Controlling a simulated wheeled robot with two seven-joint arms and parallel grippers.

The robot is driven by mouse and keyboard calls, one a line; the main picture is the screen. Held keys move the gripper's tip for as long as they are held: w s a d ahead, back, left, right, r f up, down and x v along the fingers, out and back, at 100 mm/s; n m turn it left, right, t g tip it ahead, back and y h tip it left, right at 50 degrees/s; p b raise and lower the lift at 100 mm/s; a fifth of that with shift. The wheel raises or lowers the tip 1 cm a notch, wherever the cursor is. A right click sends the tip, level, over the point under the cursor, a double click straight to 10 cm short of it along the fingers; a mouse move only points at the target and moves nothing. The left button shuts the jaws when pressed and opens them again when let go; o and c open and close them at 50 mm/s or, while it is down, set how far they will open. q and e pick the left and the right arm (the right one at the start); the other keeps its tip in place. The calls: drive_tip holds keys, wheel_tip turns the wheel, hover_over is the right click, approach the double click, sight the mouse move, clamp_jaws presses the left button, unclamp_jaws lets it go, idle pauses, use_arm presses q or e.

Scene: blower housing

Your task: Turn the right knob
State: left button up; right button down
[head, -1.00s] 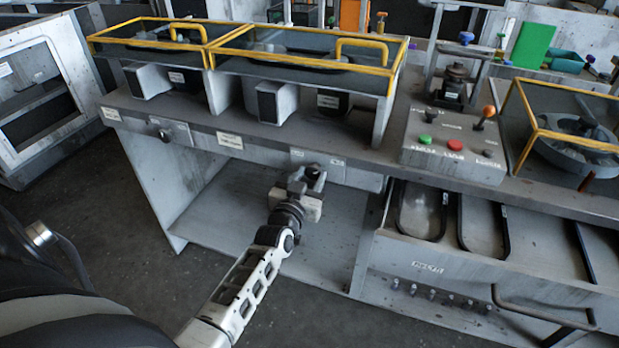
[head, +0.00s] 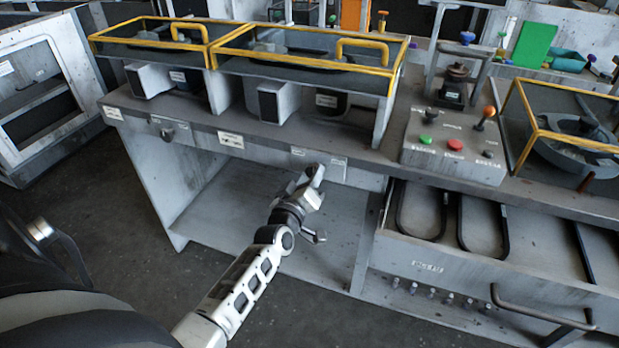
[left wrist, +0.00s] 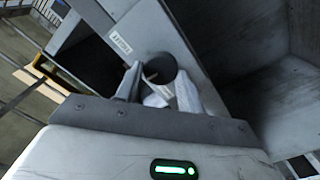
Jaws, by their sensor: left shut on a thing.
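The right knob is a dark round knob (left wrist: 160,67) on the grey front panel, seen between my left fingers in the left wrist view. In the head view my gripper hides it. My left gripper (head: 312,178) is at the panel under the bench top and is shut on the knob, with its body rolled to a tilt. In the left wrist view its two fingers (left wrist: 158,80) sit on either side of the knob. The left knob (head: 167,134) is on the panel further left, untouched. My right gripper is not in view.
The bench top (head: 365,157) overhangs just above my gripper. Yellow-framed covers (head: 310,37) stand on it. A control box (head: 455,160) with green and red buttons is to the right. The open bay (head: 225,205) below the panel is empty. A drawer unit (head: 470,275) stands at right.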

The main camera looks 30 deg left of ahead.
use_arm(q)
drive_tip(key=shift+n, duration=0.4)
drive_tip(key=o, duration=1)
drive_tip(key=shift+c, duration=0.2)
drive_tip(key=v, duration=1.6)
drive_tip(key=shift+f, duration=0.1)
drive_tip(key=s+d+f+m+g+h, duration=0.3)
drive_tip(key=s+d+f+m, duration=0.1)
drive_tip(key=d+m, duration=0.3)
drive_tip(key=s+d+f+m+g+h, duration=0.4)
drive_tip(key=s+d+m, duration=0.1)
drive_tip(key=d+m, duration=0.2)
drive_tip(key=shift+d+f, duration=0.35)
drive_tip(key=shift+d, duration=0.5)
